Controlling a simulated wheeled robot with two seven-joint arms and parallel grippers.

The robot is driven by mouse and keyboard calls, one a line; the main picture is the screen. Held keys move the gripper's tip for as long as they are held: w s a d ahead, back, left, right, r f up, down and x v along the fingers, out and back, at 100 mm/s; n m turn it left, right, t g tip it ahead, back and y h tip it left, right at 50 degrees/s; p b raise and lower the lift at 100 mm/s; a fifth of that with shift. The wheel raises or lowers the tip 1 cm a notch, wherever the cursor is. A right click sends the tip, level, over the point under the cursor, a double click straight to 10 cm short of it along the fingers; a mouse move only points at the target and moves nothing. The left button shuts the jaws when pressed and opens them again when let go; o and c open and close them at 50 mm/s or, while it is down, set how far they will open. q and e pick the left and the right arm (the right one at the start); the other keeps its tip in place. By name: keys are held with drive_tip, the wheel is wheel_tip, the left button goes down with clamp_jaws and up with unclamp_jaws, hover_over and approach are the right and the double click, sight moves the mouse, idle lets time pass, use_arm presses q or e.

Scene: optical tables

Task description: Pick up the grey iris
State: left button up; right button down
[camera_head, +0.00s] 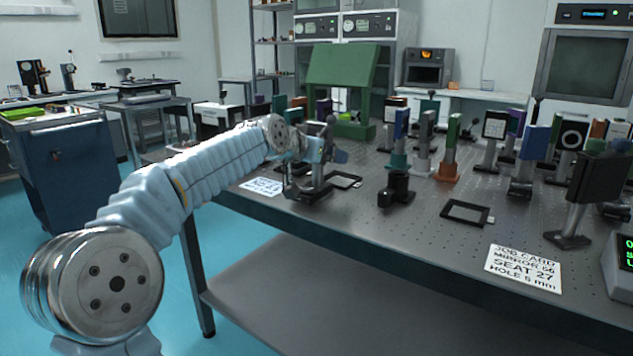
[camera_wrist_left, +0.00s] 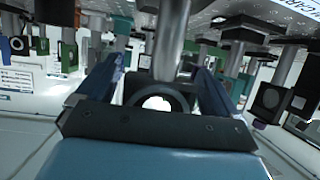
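My left gripper (camera_head: 318,152) reaches over the left end of the optical table, beside a post on a dark base (camera_head: 309,192). In the left wrist view, the fingers of my left gripper (camera_wrist_left: 160,82) stand apart on either side of a dark grey ring with a bright round opening (camera_wrist_left: 157,102), which looks like the iris. A grey post (camera_wrist_left: 171,40) joins it in this upside-down view. The fingers look open around the ring, with no clear contact. In the head view my gripper mostly hides the ring. My right gripper is in neither view.
The perforated optical table (camera_head: 400,240) holds several post-mounted optics to the right and behind. A short black mount (camera_head: 397,189), a black frame (camera_head: 466,212) and a job card (camera_head: 523,268) lie nearer the front.

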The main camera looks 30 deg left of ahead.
use_arm(q)
drive_tip(key=c, duration=1.7)
drive_tip(key=shift+r, duration=0.1)
